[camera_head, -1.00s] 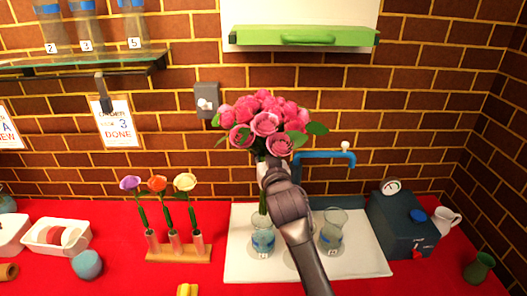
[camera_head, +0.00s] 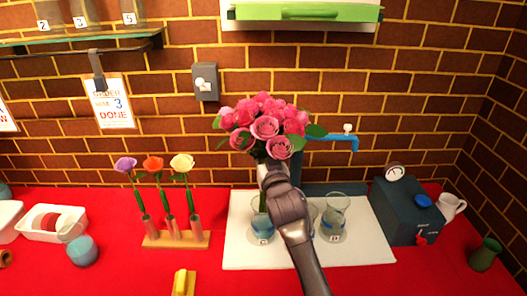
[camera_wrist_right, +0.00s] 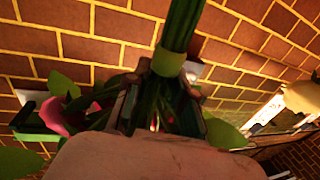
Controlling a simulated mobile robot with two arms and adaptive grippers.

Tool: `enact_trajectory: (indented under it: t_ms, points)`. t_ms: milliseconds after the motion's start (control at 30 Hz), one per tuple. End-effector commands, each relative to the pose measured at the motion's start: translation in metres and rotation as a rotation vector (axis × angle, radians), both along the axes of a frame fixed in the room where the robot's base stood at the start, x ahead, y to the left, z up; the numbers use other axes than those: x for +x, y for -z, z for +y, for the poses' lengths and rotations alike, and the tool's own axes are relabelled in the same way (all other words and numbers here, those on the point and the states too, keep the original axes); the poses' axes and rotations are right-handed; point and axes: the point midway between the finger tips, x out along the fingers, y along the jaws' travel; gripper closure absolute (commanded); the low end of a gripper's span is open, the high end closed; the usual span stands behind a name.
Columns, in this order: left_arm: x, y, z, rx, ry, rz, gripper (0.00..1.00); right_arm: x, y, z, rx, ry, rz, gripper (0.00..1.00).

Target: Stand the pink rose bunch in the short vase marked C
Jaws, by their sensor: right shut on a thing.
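The pink rose bunch (camera_head: 266,125) is upright, blooms on top, above the white board. My right gripper (camera_head: 265,172) is shut on its stems. In the right wrist view the gripper (camera_wrist_right: 158,105) closes around the green stem bundle (camera_wrist_right: 181,32). The lower stems (camera_head: 263,200) reach down to the mouth of the left short glass vase (camera_head: 262,228); I cannot tell how far inside they are. Its small label is too small to read. Another short glass vase (camera_head: 335,220) stands to the right, and my arm partly hides glass between them. My left gripper is out of view.
A wooden rack (camera_head: 176,240) holds three single flowers on the left. A blue tap (camera_head: 340,139) stands behind the board (camera_head: 365,240), with a dark box (camera_head: 407,213) at right. A yellow object (camera_head: 183,284) lies in front.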

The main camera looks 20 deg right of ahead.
Motion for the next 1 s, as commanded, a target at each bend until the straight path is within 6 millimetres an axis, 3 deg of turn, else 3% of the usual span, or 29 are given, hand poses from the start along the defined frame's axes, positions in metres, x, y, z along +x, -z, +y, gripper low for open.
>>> enact_trajectory:
  t_ms: [1000]
  points:
    - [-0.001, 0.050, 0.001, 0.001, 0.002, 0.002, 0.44, 0.000, 0.073, 0.000, 0.000, 0.000, -0.001, 1.00]
